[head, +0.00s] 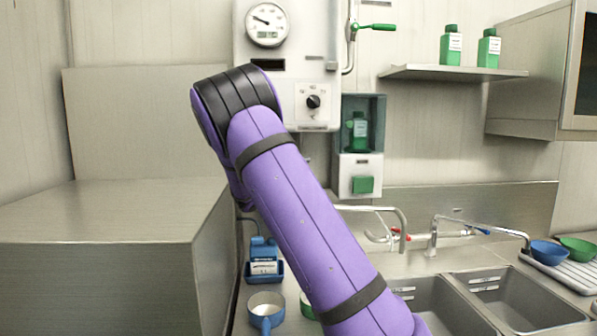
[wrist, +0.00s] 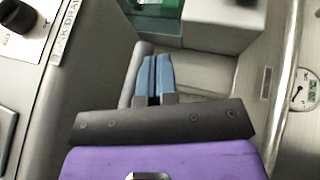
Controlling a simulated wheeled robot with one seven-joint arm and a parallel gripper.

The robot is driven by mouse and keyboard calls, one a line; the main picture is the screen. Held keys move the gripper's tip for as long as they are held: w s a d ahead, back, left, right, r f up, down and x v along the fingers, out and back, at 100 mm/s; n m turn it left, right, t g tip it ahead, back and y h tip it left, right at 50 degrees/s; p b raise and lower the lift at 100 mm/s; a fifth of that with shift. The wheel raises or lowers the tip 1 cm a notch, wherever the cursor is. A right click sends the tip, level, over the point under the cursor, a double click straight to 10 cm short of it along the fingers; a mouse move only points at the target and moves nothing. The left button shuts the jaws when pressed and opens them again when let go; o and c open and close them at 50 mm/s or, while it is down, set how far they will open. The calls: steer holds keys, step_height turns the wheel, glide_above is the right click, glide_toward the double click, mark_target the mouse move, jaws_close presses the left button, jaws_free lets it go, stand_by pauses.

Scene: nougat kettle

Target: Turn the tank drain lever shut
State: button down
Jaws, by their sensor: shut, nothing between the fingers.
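My gripper (wrist: 158,60) shows in the wrist view with its two blue-grey fingers together and nothing between them. A grey rounded bar (wrist: 136,72) stands just left of the fingers. It may be the tank drain lever or a pipe, and I cannot tell whether the fingers touch it. A label (wrist: 66,28) ending in "DRAIN" is on the grey housing at upper left. In the head view my arm hides the gripper and the area below the control panel (head: 312,118). No drain lever shows clearly there.
A black knob (head: 313,101) is on the panel, below a round gauge (head: 267,24). A green-handled lever (head: 377,27) is on a pipe at upper right. A green bottle (head: 358,130) stands in a wall dispenser. Sinks and a blue-handled pan (head: 266,308) are below. A steel cabinet (head: 110,215) fills the left.

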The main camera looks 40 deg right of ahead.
steer(key=s+a+r, duration=0.2)
steer(key=s+a, duration=0.1)
steer(key=s, duration=0.4)
steer(key=s+a+r, duration=0.3)
steer(key=s, duration=0.4)
steer(key=shift+s+a, duration=0.15)
steer(key=shift+s, duration=0.2)
steer(key=s+a+f+m+y, duration=0.1)
steer(key=s+a+f+y, duration=0.1)
steer(key=s+f+y, duration=0.35)
steer(key=s+a+f+y, duration=0.1)
steer(key=s+f+y, duration=0.1)
steer(key=s+y, duration=0.5)
steer(key=s+a+t+y, duration=0.3)
steer(key=s+a+y, duration=0.1)
steer(key=a, duration=0.5)
steer(key=s+a+t+y, duration=0.4)
steer(key=s+a+y, duration=0.1)
steer(key=a, duration=0.4)
steer(key=shift+s+a+r, duration=0.2)
steer(key=shift+s+a, duration=0.15)
steer(key=shift+s, duration=0.35)
